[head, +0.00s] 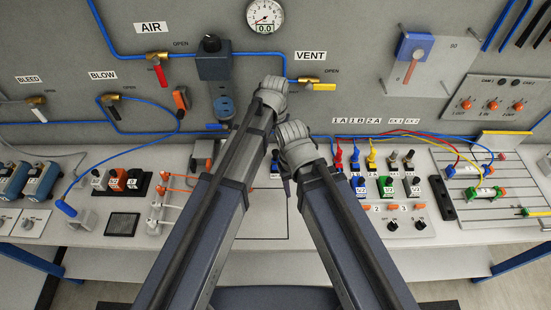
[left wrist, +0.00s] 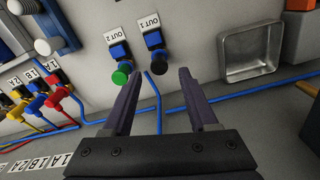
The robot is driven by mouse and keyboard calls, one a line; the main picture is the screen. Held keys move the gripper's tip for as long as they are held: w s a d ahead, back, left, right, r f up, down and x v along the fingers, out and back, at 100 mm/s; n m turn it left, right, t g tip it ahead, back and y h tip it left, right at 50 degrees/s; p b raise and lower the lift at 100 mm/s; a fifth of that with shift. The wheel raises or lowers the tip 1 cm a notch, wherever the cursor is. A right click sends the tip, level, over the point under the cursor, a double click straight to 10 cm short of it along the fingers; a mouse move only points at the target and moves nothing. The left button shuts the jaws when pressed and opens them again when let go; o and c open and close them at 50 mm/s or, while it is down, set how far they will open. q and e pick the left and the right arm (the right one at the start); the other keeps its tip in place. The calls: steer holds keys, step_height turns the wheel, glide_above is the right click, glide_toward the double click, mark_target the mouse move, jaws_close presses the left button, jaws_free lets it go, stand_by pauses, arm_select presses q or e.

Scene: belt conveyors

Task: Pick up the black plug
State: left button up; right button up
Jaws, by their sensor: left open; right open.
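The black plug (left wrist: 158,66) sits in a blue fitting below the label OUT 1 in the left wrist view. A green-ended plug (left wrist: 120,76) sits beside it at OUT 2. My left gripper (left wrist: 158,78) is open and empty, its two fingers spread with the black plug in line between their tips. I cannot tell how far the tips are from it. In the head view my left gripper (head: 272,88) is the higher one, in front of the panel. My right gripper (head: 293,135) is just below and right of it. The black plug is hidden in the head view.
A metal tray (left wrist: 248,55) lies right of the plugs in the left wrist view. Blue tubes (left wrist: 225,100) run close to my left fingers. Red, yellow and blue plugs (left wrist: 50,97) stand at the left. The gauge (head: 265,15) and VENT valve (head: 318,86) are near my grippers.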

mark_target(276, 152)
arm_select(q)
steer(key=shift+s+f+b, duration=0.1)
steer(key=shift+f+b, duration=2.5)
steer(key=shift+f, duration=0.2)
arm_select(e)
steer(key=shift+f, duration=2.8)
arm_select(q)
steer(key=shift+r, duration=0.1)
arm_select(e)
steer(key=shift+r, duration=0.1)
arm_select(q)
jaws_close()
